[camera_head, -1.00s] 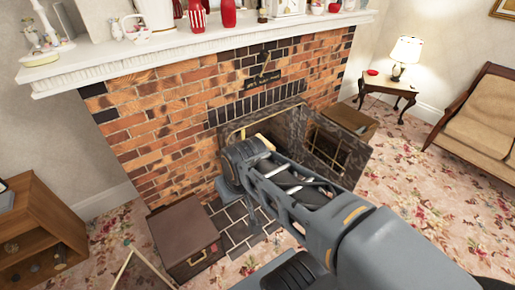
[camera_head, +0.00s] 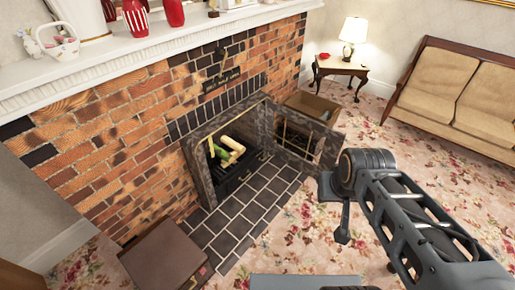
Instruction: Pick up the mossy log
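Logs lie in the fireplace opening. A pale log (camera_head: 232,144) lies on top, with a greenish, moss-coloured log (camera_head: 219,151) beside and partly behind it, above the dark grate (camera_head: 240,172). My gripper (camera_head: 342,236) hangs at the end of my arm to the right of the fireplace, over the carpet and apart from the logs. It is small and dark, seen from behind; I cannot tell whether its fingers are open or shut.
An open fireplace door (camera_head: 305,143) stands between my gripper and the opening. A brown case (camera_head: 165,258) sits at the lower left of the tiled hearth (camera_head: 240,215). An open box (camera_head: 314,106) stands behind the door.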

